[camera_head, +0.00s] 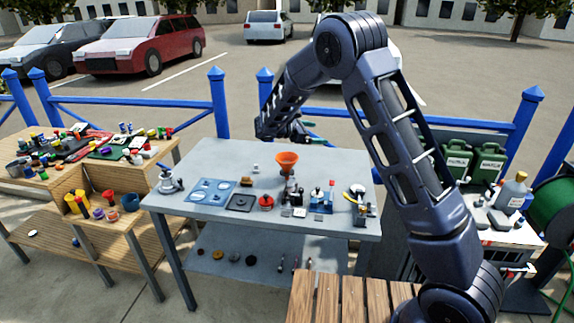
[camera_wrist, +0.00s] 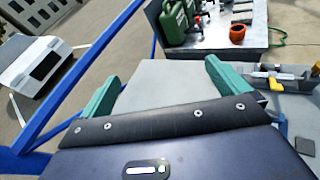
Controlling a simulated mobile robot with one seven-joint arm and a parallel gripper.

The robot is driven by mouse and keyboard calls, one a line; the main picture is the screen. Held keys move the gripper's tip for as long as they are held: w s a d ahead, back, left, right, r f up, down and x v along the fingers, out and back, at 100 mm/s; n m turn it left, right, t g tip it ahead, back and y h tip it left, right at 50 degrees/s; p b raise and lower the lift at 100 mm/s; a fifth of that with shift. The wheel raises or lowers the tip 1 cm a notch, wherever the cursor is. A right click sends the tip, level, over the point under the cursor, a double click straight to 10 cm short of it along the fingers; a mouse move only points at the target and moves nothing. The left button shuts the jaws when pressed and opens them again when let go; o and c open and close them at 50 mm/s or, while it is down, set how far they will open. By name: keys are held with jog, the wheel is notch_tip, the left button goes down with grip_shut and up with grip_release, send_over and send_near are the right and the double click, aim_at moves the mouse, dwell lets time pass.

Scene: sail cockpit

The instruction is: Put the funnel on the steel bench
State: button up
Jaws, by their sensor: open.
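An orange funnel (camera_head: 287,159) shows in the head view at the steel bench (camera_head: 210,155), right of its middle, wide mouth up. I cannot tell whether its lower end rests on the top or in a small thing below it. My gripper (camera_head: 310,132) is above the bench's far edge, behind and slightly right of the funnel, apart from it. In the wrist view my gripper (camera_wrist: 160,88) has its two green fingers wide apart, with nothing between them. The funnel is not clearly seen in the wrist view.
A blue plate (camera_head: 211,190), a dark square tray (camera_head: 241,203) and several small tools crowd the bench's front half. Its back left is clear. A wooden bench with paints (camera_head: 95,150) stands left. A blue rail (camera_head: 160,103) runs behind. Green cans (camera_wrist: 178,20) stand right.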

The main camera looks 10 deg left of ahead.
aim_at(282, 159)
jog(key=a+f+n+t, duration=0.1)
jog(key=a+f, duration=0.1)
jog(key=a, duration=0.2)
jog(key=a+f+n+t, duration=0.2)
jog(key=a, duration=0.2)
jog(key=s+a+f+n+t, duration=0.1)
jog(key=a+f, duration=0.1)
jog(key=a, duration=0.3)
jog(key=shift+a+f+n+t, duration=0.1)
jog(key=shift+f+n+t, duration=0.2)
jog(key=shift+f, duration=1.55)
jog(key=f, duration=0.4)
jog(key=shift+w+f, duration=0.15)
jog(key=shift+w, duration=0.05)
jog(key=shift+x, duration=0.8)
jog(key=shift+w+d, duration=0.35)
jog(key=shift+d, duration=0.15)
jog(key=c, duration=0.8)
jog(key=shift+r, duration=0.2)
